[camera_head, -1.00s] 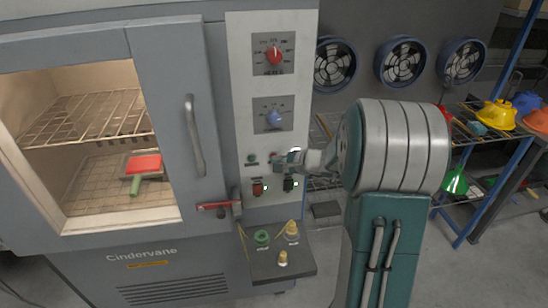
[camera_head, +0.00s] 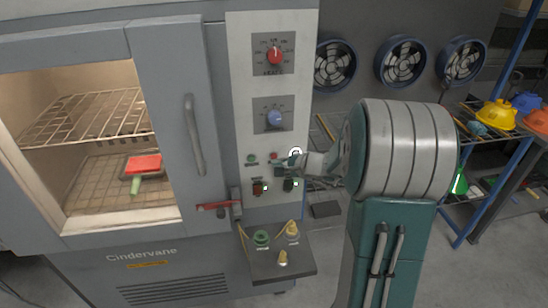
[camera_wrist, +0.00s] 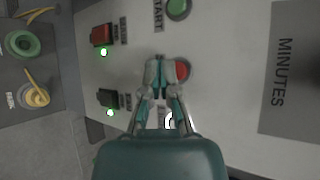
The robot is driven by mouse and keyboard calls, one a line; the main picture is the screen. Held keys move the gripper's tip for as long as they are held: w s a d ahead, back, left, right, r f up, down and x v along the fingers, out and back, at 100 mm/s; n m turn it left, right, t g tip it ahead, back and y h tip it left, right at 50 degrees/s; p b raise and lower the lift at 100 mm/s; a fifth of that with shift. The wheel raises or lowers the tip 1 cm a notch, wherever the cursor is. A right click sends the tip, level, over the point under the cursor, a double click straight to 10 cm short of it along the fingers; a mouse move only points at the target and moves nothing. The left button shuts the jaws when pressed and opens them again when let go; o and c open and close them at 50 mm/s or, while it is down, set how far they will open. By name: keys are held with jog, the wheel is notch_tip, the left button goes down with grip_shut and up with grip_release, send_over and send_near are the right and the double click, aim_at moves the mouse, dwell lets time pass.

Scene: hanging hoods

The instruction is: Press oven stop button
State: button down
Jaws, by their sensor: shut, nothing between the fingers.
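The red button (camera_head: 273,156) sits on the oven's pale control panel, just right of the green button (camera_head: 252,158). In the wrist view the red button (camera_wrist: 183,70) is partly covered by a finger of my gripper (camera_wrist: 159,62), and the green button (camera_wrist: 178,8) is labelled START. The red button's own label is hidden. My gripper (camera_head: 276,167) is shut and empty, its tips in front of the panel. In the wrist view they lie just left of the red button's middle; I cannot tell whether they touch anything.
A red switch (camera_wrist: 101,35) and a black switch (camera_wrist: 107,97) with green lights are close by. Red (camera_head: 275,55) and blue (camera_head: 275,119) dials are above. The oven door handle (camera_head: 194,135) is left.

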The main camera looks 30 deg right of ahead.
jog(key=shift+s, duration=0.1)
jog(key=s, duration=0.2)
jog(key=s+a, duration=0.1)
jog(key=s, duration=0.1)
jog(key=shift+s+a, duration=0.2)
jog(key=shift+s, duration=0.1)
dwell(0.7)
jog(key=s+a+r+n+g+y, duration=0.1)
jog(key=s+a+r+n+g, duration=0.2)
jog(key=s+a+n, duration=0.35)
jog(key=s+a+r+n+g, duration=0.3)
jog(key=s+a, duration=0.1)
jog(key=a, duration=0.5)
jog(key=s+d+r+n+h, duration=0.1)
jog(key=s+r+n+h, duration=0.2)
jog(key=s, duration=0.9)
jog(key=n+h, duration=0.3)
jog(key=n, duration=0.1)
jog(key=shift+s, duration=0.4)
